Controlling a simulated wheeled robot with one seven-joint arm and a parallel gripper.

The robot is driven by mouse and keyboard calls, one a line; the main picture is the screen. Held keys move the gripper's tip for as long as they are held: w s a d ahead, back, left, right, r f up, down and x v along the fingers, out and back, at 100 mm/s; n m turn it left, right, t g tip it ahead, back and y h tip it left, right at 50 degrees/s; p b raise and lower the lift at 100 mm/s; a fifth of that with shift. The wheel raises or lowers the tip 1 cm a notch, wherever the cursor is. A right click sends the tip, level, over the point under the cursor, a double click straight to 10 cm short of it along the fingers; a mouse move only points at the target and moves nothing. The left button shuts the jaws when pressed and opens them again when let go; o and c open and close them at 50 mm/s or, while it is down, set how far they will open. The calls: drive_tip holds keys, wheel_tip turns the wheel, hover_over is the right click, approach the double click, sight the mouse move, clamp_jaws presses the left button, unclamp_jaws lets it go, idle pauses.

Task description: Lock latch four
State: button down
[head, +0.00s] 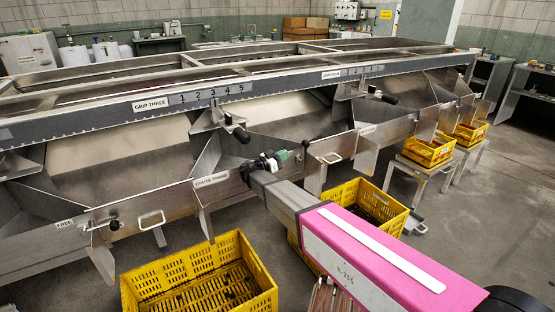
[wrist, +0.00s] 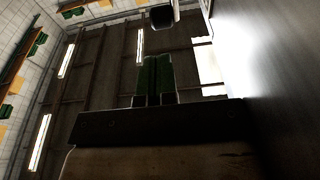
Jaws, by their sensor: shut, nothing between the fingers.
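My gripper (head: 285,156) is at the front of the steel sizer, right of the CHUTE THREE label (head: 211,179). In the wrist view its two green-padded fingers (wrist: 160,80) are together, with nothing between them. A dark knob (head: 305,143) shows just right of the fingers in the head view. A dark rounded end (wrist: 161,16) lies beyond the fingertips in the wrist view, apart from them; I cannot tell if it is this knob. Another latch with a black knob (head: 113,225) is at the left, by a FREE label (head: 65,224). I cannot read any latch marked four.
Black-ended levers stand out under GRIP THREE (head: 241,134) and GRIP FOUR (head: 390,98). Yellow crates (head: 137,291) stand below the chutes, one partly behind my arm. Handles (head: 151,219) jut from the front rail. Open floor lies at the right.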

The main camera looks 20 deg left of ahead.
sight(303, 145)
drive_tip(key=x, duration=0.8)
drive_tip(key=shift+w+d, duration=0.1)
